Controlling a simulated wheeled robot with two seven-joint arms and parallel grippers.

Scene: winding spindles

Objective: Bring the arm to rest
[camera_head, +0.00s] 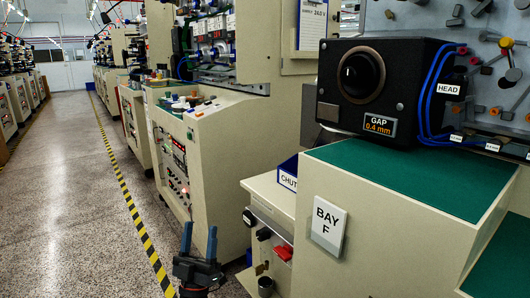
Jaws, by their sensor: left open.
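My left gripper (199,246) shows at the bottom of the head view, left of the machine cabinet marked BAY F. Its two dark fingers with blue edges point up and stand apart. Nothing is between them. It is over the speckled floor, in front of the beige machine. The rest of the left arm is mostly out of the picture below. My right gripper is not in view.
The BAY F cabinet (381,232) with a green top carries a black head box (376,92). A blue chute bin (288,173) and a red part (283,252) sit near the gripper. A beige machine (211,153) stands behind. The aisle floor (62,190) at left is clear.

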